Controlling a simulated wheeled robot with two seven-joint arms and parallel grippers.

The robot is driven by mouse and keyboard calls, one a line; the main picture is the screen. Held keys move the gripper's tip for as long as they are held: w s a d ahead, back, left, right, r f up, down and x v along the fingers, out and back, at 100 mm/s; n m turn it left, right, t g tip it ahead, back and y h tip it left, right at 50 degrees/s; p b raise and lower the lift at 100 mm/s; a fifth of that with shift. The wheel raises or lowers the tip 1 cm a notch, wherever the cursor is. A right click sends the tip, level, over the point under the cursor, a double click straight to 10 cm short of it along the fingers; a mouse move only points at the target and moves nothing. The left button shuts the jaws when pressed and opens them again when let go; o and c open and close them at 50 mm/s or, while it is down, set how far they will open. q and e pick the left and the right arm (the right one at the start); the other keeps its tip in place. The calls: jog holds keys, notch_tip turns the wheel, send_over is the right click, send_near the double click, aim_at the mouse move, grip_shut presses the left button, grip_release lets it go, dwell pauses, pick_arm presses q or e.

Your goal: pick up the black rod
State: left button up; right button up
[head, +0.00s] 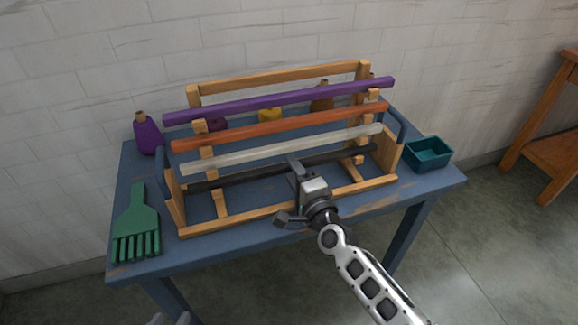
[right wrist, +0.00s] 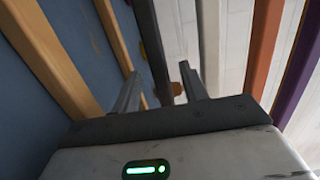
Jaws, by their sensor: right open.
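The black rod (head: 240,177) lies across the wooden rack as its lowest, nearest bar, below the off-white rod (head: 270,149). My right gripper (head: 298,175) is at the rod's middle and hides part of it. In the right wrist view, the black rod (right wrist: 150,45) passes between the two spread fingers of my right gripper (right wrist: 160,78). The jaws are open, and I cannot tell if a finger touches the rod. Only a grey tip of my left gripper (head: 172,319) shows at the bottom edge.
The wooden rack (head: 240,218) stands on a blue table (head: 437,185). Orange (head: 280,127) and purple (head: 280,101) rods lie higher behind. A green comb-like tool (head: 137,222) is at left, a teal box (head: 428,153) at right.

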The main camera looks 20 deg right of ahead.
grip_shut()
jog(key=shift+r, duration=0.15)
jog(key=shift+r, duration=0.2)
jog(key=s+d, duration=0.2)
jog(key=s, duration=1.3)
jog(key=s+d, duration=0.2)
jog(key=s, duration=1.3)
jog(key=shift+s+r+b, duration=0.3)
jog(key=shift+r, duration=0.1)
jog(key=shift+d, duration=0.1)
